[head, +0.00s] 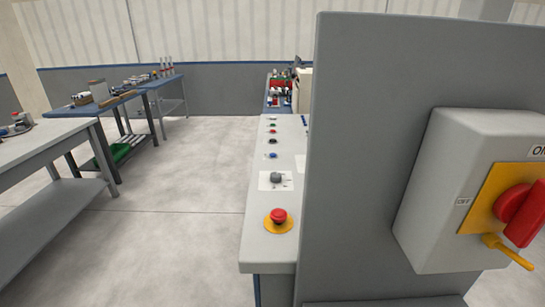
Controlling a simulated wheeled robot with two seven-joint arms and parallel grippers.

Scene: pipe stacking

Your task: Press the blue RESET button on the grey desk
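The grey desk (256,225) stands right of the picture's middle, partly hidden by a large grey panel. A row of small buttons runs along its top. A blue button (271,155) sits behind a grey rotary knob (276,177) on a white plate. No RESET lettering is readable on either. Neither of my grippers is in view.
A red emergency-stop button (278,215) on a yellow ring is at the desk's near end. The grey panel (375,110) carries a switch box (440,180) with a red and yellow handle and blocks the right side. Workbenches (45,145) stand left; floor (180,200) between is clear.

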